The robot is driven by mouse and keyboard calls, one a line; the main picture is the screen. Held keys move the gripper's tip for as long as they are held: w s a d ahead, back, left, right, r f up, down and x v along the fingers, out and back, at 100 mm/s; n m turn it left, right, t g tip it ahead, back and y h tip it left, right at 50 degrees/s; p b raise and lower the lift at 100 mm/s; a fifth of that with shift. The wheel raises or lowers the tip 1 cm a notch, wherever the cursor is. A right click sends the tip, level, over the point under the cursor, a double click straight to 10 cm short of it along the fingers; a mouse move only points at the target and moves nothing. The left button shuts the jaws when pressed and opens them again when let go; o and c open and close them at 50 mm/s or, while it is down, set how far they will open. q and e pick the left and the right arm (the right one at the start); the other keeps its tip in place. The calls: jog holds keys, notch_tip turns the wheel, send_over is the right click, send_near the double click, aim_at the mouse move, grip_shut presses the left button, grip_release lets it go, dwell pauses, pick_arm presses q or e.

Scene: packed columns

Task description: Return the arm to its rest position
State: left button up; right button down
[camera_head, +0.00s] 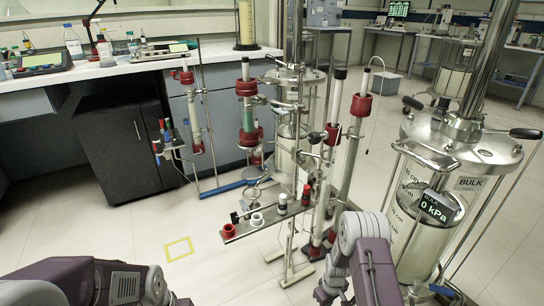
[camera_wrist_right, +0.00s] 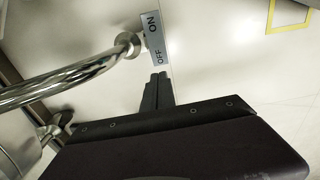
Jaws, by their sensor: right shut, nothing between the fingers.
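My right arm (camera_head: 368,262) comes up from the bottom of the head view, bent over with its wrist low, just in front of the steel stand with columns. In the right wrist view my right gripper (camera_wrist_right: 158,82) has its two dark fingers together, with nothing between them. The fingertips point at the floor side, close below a small ON/OFF plate (camera_wrist_right: 151,40) on a bent chrome tube (camera_wrist_right: 75,78); I cannot tell whether they touch it. My left arm (camera_head: 75,282) lies along the lower left edge of the head view; its fingers are not visible.
A shelf (camera_head: 262,226) with small caps and vials juts out ahead of my right arm. A large clear BULK vessel (camera_head: 425,215) reading 0 kPa stands close on the right. A yellow floor square (camera_head: 179,248) marks open floor at left. A black cabinet (camera_head: 125,145) is behind.

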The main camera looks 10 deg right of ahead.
jog(key=w+a+r+n+t+p, duration=0.1)
jog(key=w+a+r+t, duration=0.15)
jog(key=r, duration=0.65)
jog(key=w+a+r+t+p, duration=0.1)
jog(key=w+r, duration=0.3)
jog(key=r, duration=0.6)
jog(key=s+a+r+m+p, duration=0.2)
jog(key=s+a+r, duration=0.1)
jog(key=s+r, duration=0.8)
jog(key=s+m+g, duration=0.3)
jog(key=s+m, duration=0.1)
jog(key=s, duration=0.6)
notch_tip(320, 180, up, 37)
jog(key=p, duration=3.8)
jog(key=shift+w+a+r, duration=0.2)
jog(key=shift+w+a, duration=0.15)
jog(key=shift+w, duration=0.1)
jog(key=shift+f+t, duration=0.1)
jog(key=shift+t, duration=0.15)
